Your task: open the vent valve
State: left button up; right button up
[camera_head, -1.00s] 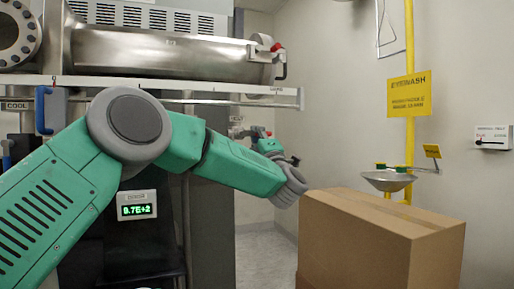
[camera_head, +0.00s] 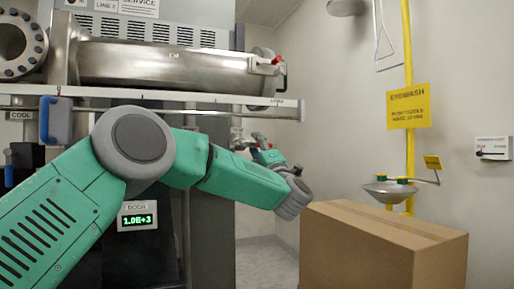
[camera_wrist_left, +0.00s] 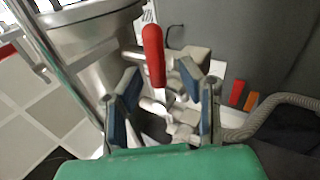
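A red-handled valve (camera_wrist_left: 153,55) on metal pipework shows in the left wrist view; I take it for the vent valve. Its handle points up in that picture. My left gripper (camera_wrist_left: 158,78) has its two blue-padded fingers spread apart around the valve area, and the lower part of the handle lies between them. I cannot tell whether a finger touches it. In the head view my left gripper (camera_head: 256,142) is small and far off, beyond my green forearm, beside the grey cabinet. The valve is not clear there. My right gripper is not in view.
A steel chamber (camera_head: 165,65) lies above a white shelf rail (camera_head: 200,99). A door display (camera_head: 138,220) reads 1.0E+3. A ribbed hose (camera_wrist_left: 285,105) runs right of the gripper.

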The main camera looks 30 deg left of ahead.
pick_arm(q)
jog(key=shift+d, duration=0.15)
jog(key=v, duration=1.2)
jog(key=shift+w+f, duration=0.1)
